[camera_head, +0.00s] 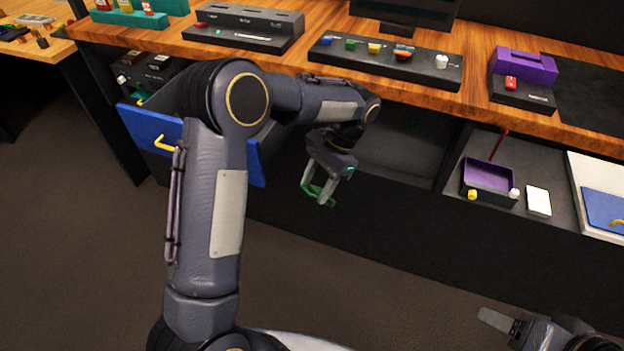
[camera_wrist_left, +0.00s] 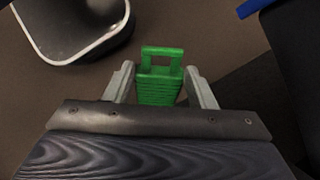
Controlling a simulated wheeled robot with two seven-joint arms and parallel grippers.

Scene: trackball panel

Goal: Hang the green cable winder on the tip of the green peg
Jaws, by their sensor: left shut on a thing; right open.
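The green cable winder (camera_wrist_left: 160,78) is between the two fingers of my left gripper (camera_wrist_left: 163,88), which is shut on it. It has a ribbed body and a rectangular opening at its far end. In the head view the winder (camera_head: 318,193) shows at the fingertips of my left gripper (camera_head: 320,192), in front of the desk and below its top. The green peg cannot be clearly made out in either view. My right gripper (camera_head: 497,321) is open and empty at the lower right of the head view, partly cut off by the frame.
The wooden desk (camera_head: 292,65) carries a button panel (camera_head: 385,66) and a purple holder (camera_head: 524,66). A blue drawer front (camera_head: 150,125) with a yellow handle is at the left. A purple tray (camera_head: 488,177) stands on the lower shelf. The floor (camera_head: 90,250) is open.

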